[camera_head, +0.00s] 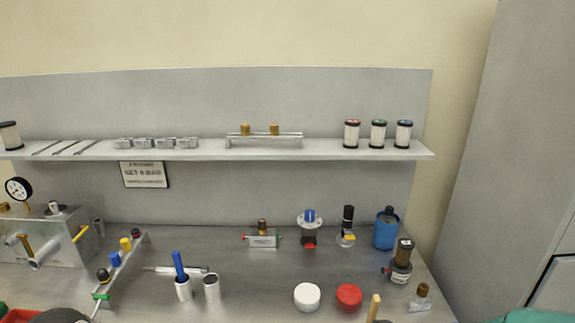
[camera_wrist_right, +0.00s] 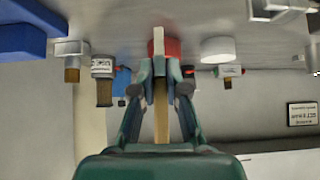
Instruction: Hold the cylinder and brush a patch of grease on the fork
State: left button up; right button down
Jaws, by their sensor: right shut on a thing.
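My right gripper (camera_wrist_right: 160,70) is shut on a flat wooden stick (camera_wrist_right: 161,115), which looks like the brush handle. The stick's pale end points away past the fingertips, and I cannot make out bristles. Its upper part (camera_head: 375,308) shows at the bottom edge of the head view, right of the red round pot.
A white round pot (camera_head: 307,297) and the red one (camera_head: 349,297) stand at the front.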

jog(key=shift+w+a, duration=0.1)
jog(key=s+a+r, duration=0.1)
jog(key=a+r, duration=0.7)
jog(key=a, duration=0.5)
jog(key=shift+s+b, duration=0.25)
jog(key=shift+b, duration=0.05)
